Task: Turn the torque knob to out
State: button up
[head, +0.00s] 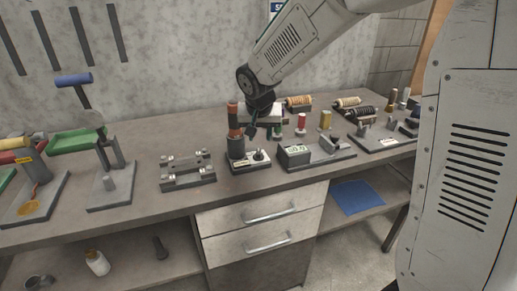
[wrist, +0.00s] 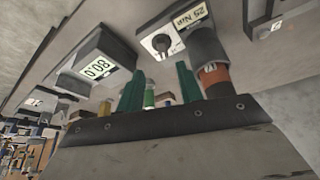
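The torque knob (wrist: 161,42) is a small dark dial on the light top plate of a grey unit (wrist: 150,28) labelled 25 Nm. In the head view the knob (head: 258,155) sits at the right of the unit (head: 238,163), which stands at the bench front. I cannot read the word "out" or the dial marks. A dark and orange cylinder (head: 234,120) stands upright on the unit's left part. My gripper (wrist: 159,87) has two green fingers, spread apart with nothing gripped between them. In the head view my gripper (head: 264,131) hangs above the knob, apart from it.
A grey clamp fixture (head: 187,172) is on the left. Several spools and posts stand behind and to the right. The bench front edge (head: 215,200) has drawers below it.

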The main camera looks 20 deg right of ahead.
aim_at(258, 151)
jog(key=x, duration=0.8)
jog(key=shift+w+a+f, duration=0.1)
jog(key=shift+w, duration=0.15)
grip_shut()
